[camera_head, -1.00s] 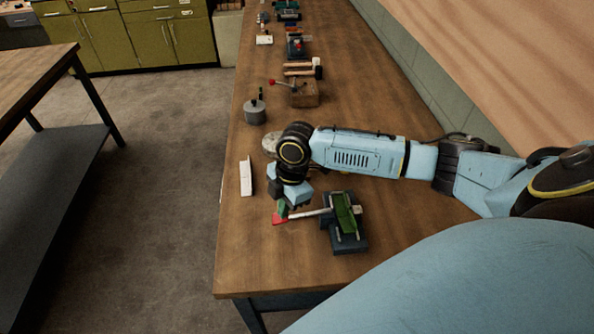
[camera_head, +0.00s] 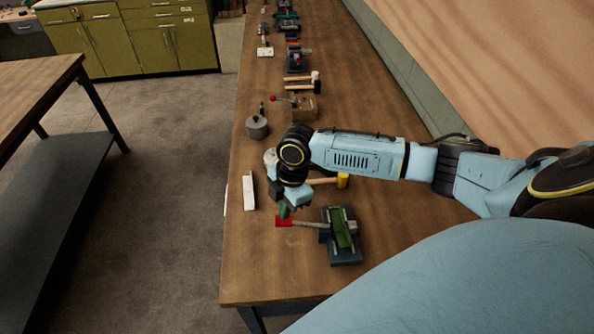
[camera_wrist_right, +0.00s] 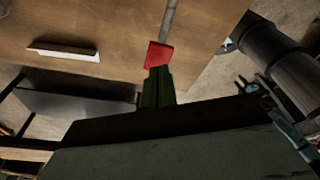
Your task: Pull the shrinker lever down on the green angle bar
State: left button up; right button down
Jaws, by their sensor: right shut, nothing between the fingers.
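The shrinker (camera_head: 345,254) is a dark block tool on the bench, with the green angle bar (camera_head: 341,228) lying across its top. Its lever (camera_head: 308,224) sticks out to the left and ends in a red handle (camera_head: 284,221). My right gripper (camera_head: 284,212) is shut and empty, its green fingertips right at the red handle from above. In the right wrist view the fingertips (camera_wrist_right: 158,72) meet the edge of the red handle (camera_wrist_right: 159,54); whether they press on it I cannot tell. My left gripper is not in view.
A white angle strip (camera_head: 249,190) lies near the bench's left edge. A grey pot (camera_head: 257,127) and a wooden block (camera_head: 304,107) stand farther back. The bench front is clear.

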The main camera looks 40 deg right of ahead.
jog(key=shift+r+p, duration=0.6)
jog(key=shift+r, duration=1.55)
notch_tip(320, 180, down, 3)
jog(key=b, duration=0.7)
jog(key=shift+f+b, duration=0.15)
jog(key=shift+b, duration=0.2)
jog(key=shift+f, duration=0.55)
